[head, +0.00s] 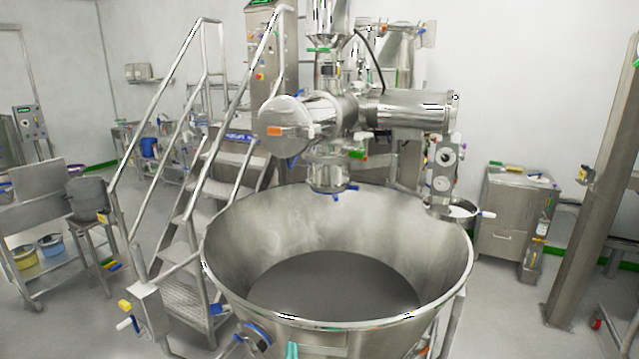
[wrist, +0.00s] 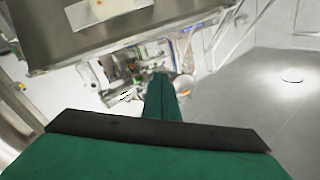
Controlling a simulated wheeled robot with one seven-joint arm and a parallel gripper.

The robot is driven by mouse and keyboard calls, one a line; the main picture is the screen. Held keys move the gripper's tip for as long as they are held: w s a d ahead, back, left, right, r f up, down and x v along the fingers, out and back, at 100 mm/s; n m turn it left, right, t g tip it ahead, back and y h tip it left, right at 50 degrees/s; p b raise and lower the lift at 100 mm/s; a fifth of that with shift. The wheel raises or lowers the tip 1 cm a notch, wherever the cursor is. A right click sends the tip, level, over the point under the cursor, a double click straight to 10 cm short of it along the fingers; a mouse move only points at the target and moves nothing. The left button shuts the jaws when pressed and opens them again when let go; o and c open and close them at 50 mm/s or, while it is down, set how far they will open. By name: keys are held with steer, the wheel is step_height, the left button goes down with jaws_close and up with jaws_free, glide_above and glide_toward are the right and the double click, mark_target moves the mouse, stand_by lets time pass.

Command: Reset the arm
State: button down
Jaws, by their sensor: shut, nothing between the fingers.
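My gripper (wrist: 161,85) shows in the wrist view as a green body with a dark band across it and narrow green fingers reaching up to the middle of the picture. The fingers are together and hold nothing. In the head view only a small teal piece shows at the bottom edge, below the bowl's rim; I cannot tell for sure that it is part of my arm. The rest of the arm is not visible there.
A large steel bowl (head: 225,240) stands close in front, under a steel mixing machine (head: 410,108). Railed metal steps (head: 190,250) stand left of it. A steel cabinet (head: 510,215) and a slanted post (head: 590,190) are at right. A metal box (wrist: 130,25) fills the wrist view's top.

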steer(key=s+d+f+n+g, duration=0.1)
steer(key=s+d+f+n, duration=0.15)
steer(key=s+f, duration=0.6)
steer(key=s+d+f+n+g, duration=0.1)
steer(key=s+d+f+n, duration=0.3)
steer(key=s, duration=0.8)
steer(key=s+f+m+g, duration=0.1)
steer(key=s+m, duration=0.1)
steer(key=s, duration=1.9)
steer(key=shift+s+a+f, duration=0.15)
steer(key=shift+f, duration=0.05)
